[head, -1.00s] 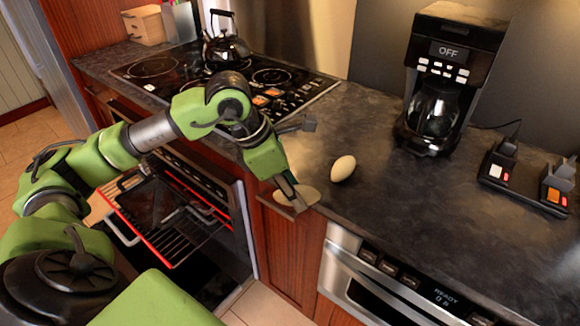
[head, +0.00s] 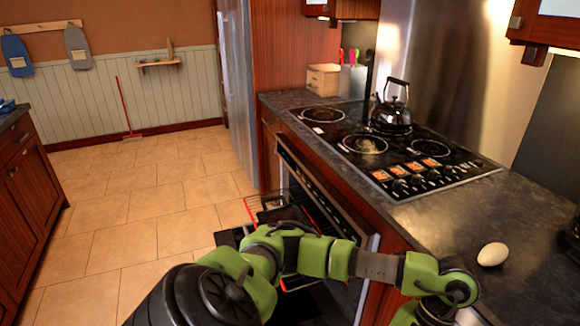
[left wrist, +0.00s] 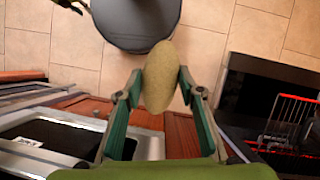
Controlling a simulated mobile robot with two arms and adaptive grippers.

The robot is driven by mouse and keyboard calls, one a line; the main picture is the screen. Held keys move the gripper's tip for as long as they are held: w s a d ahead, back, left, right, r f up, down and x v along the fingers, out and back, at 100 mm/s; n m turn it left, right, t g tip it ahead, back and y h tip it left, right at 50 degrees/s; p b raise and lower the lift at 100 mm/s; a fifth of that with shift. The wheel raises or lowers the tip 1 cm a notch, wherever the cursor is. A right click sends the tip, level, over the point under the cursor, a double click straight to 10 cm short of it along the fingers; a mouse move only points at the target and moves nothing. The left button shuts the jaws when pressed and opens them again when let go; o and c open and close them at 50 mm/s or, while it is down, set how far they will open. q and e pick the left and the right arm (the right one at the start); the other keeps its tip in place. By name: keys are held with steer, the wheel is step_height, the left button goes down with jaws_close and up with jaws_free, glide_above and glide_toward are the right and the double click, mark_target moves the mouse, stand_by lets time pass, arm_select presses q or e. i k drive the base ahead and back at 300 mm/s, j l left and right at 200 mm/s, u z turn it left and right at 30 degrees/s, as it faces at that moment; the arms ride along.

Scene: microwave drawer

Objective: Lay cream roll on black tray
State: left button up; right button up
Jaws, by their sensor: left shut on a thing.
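My left gripper (left wrist: 160,88) is shut on the cream roll (left wrist: 160,62), a smooth oval that looks tan in the left wrist view. It is held upright between the fingertips, above the floor in front of the cabinets. In the head view my left arm reaches to the bottom right, and its gripper is out of frame there. A dark tray-like surface (head: 284,213), probably the black tray, lies on the rack in the open oven, partly hidden by my arm. My right gripper is not in view.
A second pale oval (head: 492,254) lies on the dark counter (head: 530,215) right of the stove (head: 395,150). A kettle (head: 391,115) stands on the stove. The red-edged oven rack (left wrist: 290,118) shows in the left wrist view. The tiled floor (head: 155,200) is open at the left.

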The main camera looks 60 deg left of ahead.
mark_target(282, 220)
steer(key=k+j, duration=0.2)
steer(key=j, duration=0.2)
steer(key=k+j, duration=0.25)
steer(key=j, duration=0.15)
steer(key=k+j, duration=0.2)
steer(key=j, duration=0.2)
steer(key=k+j, duration=0.25)
steer(key=j, duration=0.15)
steer(key=j+u, duration=0.1)
steer(key=j, duration=1)
steer(key=i+j+u, duration=0.1)
steer(key=j, duration=1)
steer(key=i+j, duration=0.5)
steer(key=i, duration=0.15)
